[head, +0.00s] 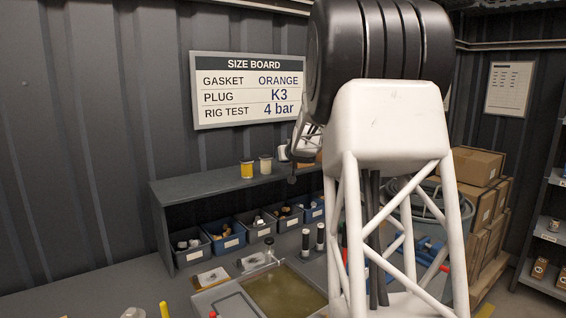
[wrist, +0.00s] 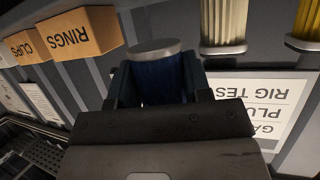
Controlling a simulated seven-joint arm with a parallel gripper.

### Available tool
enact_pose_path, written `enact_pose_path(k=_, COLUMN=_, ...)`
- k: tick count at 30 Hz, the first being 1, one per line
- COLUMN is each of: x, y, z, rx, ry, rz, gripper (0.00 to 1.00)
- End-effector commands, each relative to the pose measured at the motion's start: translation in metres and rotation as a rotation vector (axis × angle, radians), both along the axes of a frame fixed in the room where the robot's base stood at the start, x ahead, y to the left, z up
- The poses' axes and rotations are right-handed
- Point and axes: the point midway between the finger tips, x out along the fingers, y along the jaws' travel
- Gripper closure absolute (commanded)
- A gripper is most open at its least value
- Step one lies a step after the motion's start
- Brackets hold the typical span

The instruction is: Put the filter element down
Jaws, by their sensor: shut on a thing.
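In the wrist view, which shows the scene upside down, my gripper (wrist: 158,84) is shut on a blue filter element (wrist: 158,66) with a grey end cap. In the head view my gripper is mostly hidden behind my arm, near the right part of the raised shelf (head: 215,183). A pale filter (head: 266,165) and a yellow filter (head: 247,169) stand upright on that shelf, left of my gripper. They also show at the top right of the wrist view. I cannot tell whether the held filter touches the shelf.
Cartons marked RINGS (wrist: 82,32) and CLIPS (wrist: 28,46) are on the other side of the held filter. A size board (head: 252,90) hangs behind. The shelf's left part is clear.

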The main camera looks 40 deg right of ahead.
Motion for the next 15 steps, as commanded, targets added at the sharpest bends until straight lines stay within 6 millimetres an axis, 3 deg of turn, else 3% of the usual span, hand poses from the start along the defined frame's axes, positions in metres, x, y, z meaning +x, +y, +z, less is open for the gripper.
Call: enact_pose_path(k=15, x=0.056, y=-0.031, z=-0.005, rx=-0.001, ry=-0.001, rz=0.0, gripper=0.83)
